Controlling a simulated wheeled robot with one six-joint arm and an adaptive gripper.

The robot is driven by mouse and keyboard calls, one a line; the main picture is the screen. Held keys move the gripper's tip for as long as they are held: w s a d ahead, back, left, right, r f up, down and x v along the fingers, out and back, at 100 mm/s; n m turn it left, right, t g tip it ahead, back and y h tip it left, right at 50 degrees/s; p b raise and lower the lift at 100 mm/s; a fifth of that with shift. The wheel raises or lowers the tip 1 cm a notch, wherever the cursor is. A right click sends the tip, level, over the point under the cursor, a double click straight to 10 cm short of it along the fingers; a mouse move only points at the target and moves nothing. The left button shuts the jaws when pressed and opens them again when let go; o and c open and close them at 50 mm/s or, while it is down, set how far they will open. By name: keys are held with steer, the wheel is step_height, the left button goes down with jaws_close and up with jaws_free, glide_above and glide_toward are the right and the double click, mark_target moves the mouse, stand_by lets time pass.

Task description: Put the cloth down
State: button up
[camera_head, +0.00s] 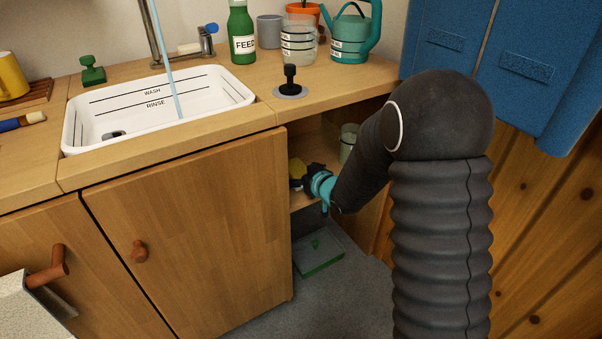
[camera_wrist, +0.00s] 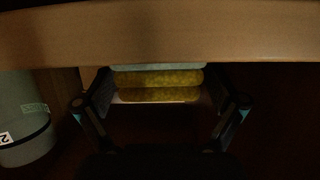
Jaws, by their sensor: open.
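The cloth (camera_head: 296,168) looks like a yellow folded bundle inside the open cupboard under the counter. In the wrist view the yellow layers (camera_wrist: 160,86) lie between the two fingers, with a pale strip along one side. My gripper (camera_head: 305,176) is inside the cupboard at shelf height, beside the yellow bundle. In the wrist view my gripper (camera_wrist: 160,106) has its fingers spread wide, with dark gaps toward the bundle's sides. Whether the cloth rests fully on the shelf is hard to tell in the dim light.
A wooden board edge (camera_wrist: 160,35) crosses the wrist view close to the fingers. A pale jar (camera_head: 348,142) stands in the cupboard near my arm. The cupboard door (camera_head: 195,230) is to the left. A green-edged tray (camera_head: 318,254) lies low. Water runs into the white sink (camera_head: 240,92).

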steer(key=shift+r+p, duration=0.3)
steer(key=s+d+r+m+g+h, duration=0.15)
steer(key=s+d+r+h, duration=0.25)
steer(key=s+d+r, duration=0.45)
steer(key=s+d+r+m+h, duration=0.3)
steer(key=s+d+r+h, duration=0.15)
steer(key=s+d, duration=0.65)
steer(key=s+r+m+g, duration=0.2)
steer(key=s+g, duration=0.2)
steer(key=s, duration=1.4)
steer(key=shift+d+y, duration=0.15)
steer(key=shift+y, duration=0.2)
steer(key=shift+r, duration=0.15)
